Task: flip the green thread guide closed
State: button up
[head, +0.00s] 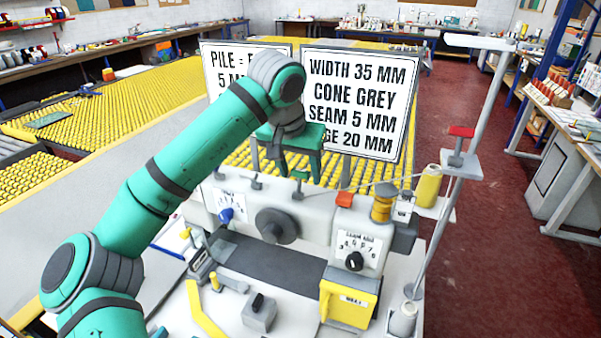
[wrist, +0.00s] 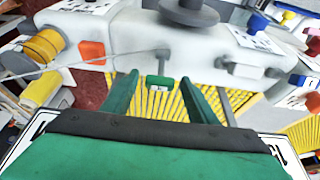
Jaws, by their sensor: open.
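The small green thread guide (wrist: 159,82) sits by a short grey post on the machine's top edge in the wrist view. It also shows in the head view (head: 299,175), just below my gripper. I cannot tell how far its flap stands open. My gripper (head: 294,176) is above and behind the sewing machine (head: 315,225). In the wrist view its two green fingers (wrist: 158,88) are spread apart, one on each side of the guide. Nothing is held between them, and contact with the guide is not visible.
A pale thread runs from the yellow cone (head: 428,186) across the machine top. An orange tab (wrist: 91,50) and an orange spool (head: 382,205) stand nearby. Two sign boards (head: 361,100) stand behind my gripper. A thread stand pole (head: 480,100) rises at right.

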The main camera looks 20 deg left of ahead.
jog(key=shift+w+f, duration=0.2)
jog(key=shift+f, duration=0.3)
jog(key=c, duration=1.1)
jog(key=shift+o, duration=0.2)
jog(key=shift+w+f+g, duration=0.1)
jog(key=shift+w+g, duration=0.35)
jog(key=shift+g, duration=0.25)
jog(key=shift+w+f+g, duration=0.1)
jog(key=shift+w+g, duration=0.15)
jog(key=shift+g, duration=0.45)
jog(key=o, duration=1.1)
jog(key=shift+c, duration=0.2)
